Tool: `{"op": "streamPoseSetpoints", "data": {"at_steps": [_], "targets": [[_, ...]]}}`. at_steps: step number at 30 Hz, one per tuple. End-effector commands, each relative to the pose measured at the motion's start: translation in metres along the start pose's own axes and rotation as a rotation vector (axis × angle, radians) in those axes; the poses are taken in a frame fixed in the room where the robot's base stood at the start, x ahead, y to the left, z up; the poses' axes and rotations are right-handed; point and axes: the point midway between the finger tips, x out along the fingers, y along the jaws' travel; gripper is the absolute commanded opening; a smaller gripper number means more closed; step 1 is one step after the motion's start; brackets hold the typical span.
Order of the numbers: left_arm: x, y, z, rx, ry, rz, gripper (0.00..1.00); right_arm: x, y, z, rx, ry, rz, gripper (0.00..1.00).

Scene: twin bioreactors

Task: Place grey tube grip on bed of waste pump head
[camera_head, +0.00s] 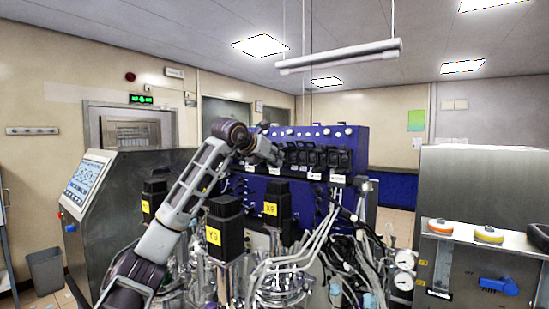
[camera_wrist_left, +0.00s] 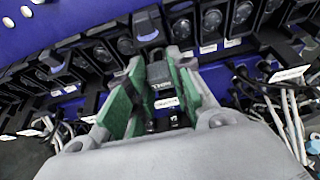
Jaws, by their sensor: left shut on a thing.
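My left gripper (camera_head: 272,155) reaches from the left to the row of black pump heads (camera_head: 318,157) on the blue panel. In the left wrist view its green-padded fingers (camera_wrist_left: 158,88) are shut on a small dark grey piece, seemingly the grey tube grip (camera_wrist_left: 160,72). The piece is right in front of a pump head (camera_wrist_left: 150,27); whether it touches the bed is hidden. A white label (camera_wrist_left: 166,103) shows between the fingers, but its text is too small to tell which head is the waste one. My right gripper is in neither view.
Black motor blocks with yellow labels (camera_head: 225,230) stand below the arm. Loose tubes and cables (camera_head: 335,235) hang in front of the blue panel (camera_head: 362,140). More pump heads (camera_wrist_left: 240,18) flank the fingers closely. A steel cabinet (camera_head: 480,185) is at right.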

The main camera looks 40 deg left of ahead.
Motion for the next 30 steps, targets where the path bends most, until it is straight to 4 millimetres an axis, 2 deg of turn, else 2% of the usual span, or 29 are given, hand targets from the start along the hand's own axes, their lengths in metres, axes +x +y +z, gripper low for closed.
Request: {"op": "streamPoseSetpoints", "data": {"at_steps": [2, 26, 27, 30], "targets": [[0.007, -0.001, 0.005, 0.0, 0.002, -0.001, 0.02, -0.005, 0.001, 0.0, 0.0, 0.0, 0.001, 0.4], [0.01, 0.0, -0.007, 0.001, 0.001, 0.001, 0.02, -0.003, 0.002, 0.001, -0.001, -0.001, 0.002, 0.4], [0.01, 0.0, -0.007, 0.001, 0.001, 0.001, 0.28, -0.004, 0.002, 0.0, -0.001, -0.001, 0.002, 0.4], [0.01, 0.0, -0.007, 0.001, 0.001, 0.001, 0.41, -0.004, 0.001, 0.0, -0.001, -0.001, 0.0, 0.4]]}}
